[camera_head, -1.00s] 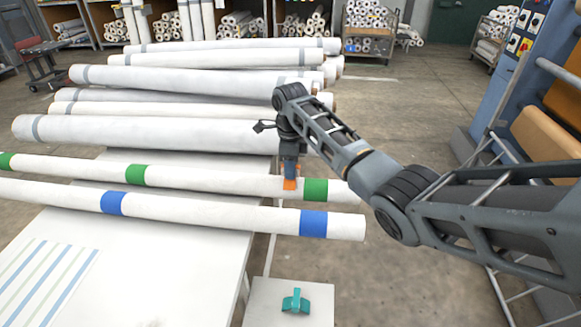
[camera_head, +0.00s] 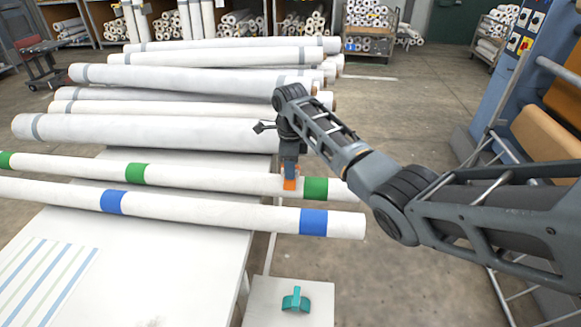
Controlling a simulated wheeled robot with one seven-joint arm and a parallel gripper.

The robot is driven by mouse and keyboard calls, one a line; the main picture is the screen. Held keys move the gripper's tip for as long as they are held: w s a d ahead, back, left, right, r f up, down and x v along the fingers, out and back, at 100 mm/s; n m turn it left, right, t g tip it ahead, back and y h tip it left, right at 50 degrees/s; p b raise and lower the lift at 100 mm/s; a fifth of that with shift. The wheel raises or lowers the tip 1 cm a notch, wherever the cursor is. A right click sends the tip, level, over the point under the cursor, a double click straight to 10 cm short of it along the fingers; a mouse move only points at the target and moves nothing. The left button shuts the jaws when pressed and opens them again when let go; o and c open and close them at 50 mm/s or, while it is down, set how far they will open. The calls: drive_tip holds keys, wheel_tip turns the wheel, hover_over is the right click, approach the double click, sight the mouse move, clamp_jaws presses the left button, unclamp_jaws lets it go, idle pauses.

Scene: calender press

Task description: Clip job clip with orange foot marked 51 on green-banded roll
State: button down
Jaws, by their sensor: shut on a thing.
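The green-banded roll (camera_head: 215,178) lies across the white table, behind the blue-banded roll (camera_head: 190,207). My gripper (camera_head: 290,172) points down over the green-banded roll, just left of its right green band (camera_head: 315,188). It is shut on the job clip with the orange foot (camera_head: 290,184). The orange foot shows against the roll's near side and looks to be at or touching it. I cannot tell whether the clip is seated around the roll. The mark on the foot is too small to read.
A teal clip (camera_head: 295,299) stands on a small white stand (camera_head: 262,312) at the front. Several grey-banded rolls (camera_head: 150,131) are stacked behind. A blue machine (camera_head: 505,75) stands at the right. The table's front area (camera_head: 190,260) is mostly clear.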

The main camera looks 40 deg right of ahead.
drive_tip(key=shift+f, duration=0.2)
idle(0.4)
drive_tip(key=c, duration=0.9)
unclamp_jaws()
drive_tip(key=shift+o, duration=0.4)
drive_tip(key=o, duration=0.4)
drive_tip(key=shift+r+p, duration=2.35)
drive_tip(key=shift+p, duration=0.15)
drive_tip(key=shift+r+p, duration=0.4)
drive_tip(key=shift+r, duration=0.75)
